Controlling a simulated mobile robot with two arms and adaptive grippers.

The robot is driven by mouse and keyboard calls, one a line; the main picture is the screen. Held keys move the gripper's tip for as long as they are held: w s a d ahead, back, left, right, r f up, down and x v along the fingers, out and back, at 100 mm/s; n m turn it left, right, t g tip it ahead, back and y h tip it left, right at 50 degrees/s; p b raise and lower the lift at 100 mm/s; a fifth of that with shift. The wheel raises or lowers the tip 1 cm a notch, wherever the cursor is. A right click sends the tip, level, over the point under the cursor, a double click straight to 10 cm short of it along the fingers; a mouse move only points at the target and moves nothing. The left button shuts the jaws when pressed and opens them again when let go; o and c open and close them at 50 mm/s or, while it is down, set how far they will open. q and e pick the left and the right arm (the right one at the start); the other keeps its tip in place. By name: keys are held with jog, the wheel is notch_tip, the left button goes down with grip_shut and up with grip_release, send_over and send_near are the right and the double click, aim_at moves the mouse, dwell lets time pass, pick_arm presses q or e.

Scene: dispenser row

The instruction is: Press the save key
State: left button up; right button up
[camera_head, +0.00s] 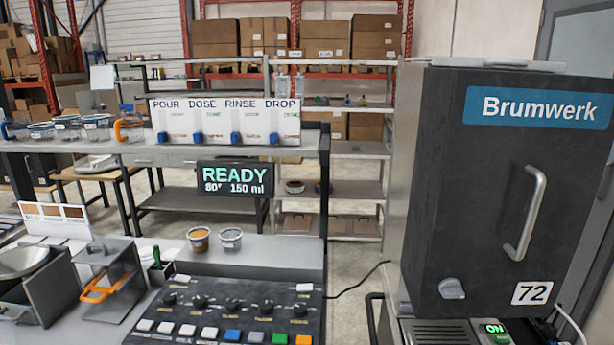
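A dark control panel (232,312) lies at the lower middle, with a row of knobs (235,305) and a row of keys along its front edge. The front row has several white keys (166,327), a blue key (233,336), a grey key (256,338), a green key (279,339) and an orange key (303,341). Two more pale keys sit near its back corners, one at the left (183,281) and one at the right (304,288). The lettering is too small to read, so I cannot tell which key is save. Neither gripper is in view.
Behind the panel, a display (234,179) reads READY, 80° and 150 ml. Two small cups (231,238) stand at the panel's back. A metal box with an orange handle (101,288) stands left. A Brumwerk machine (485,200) fills the right. Space above the panel is clear.

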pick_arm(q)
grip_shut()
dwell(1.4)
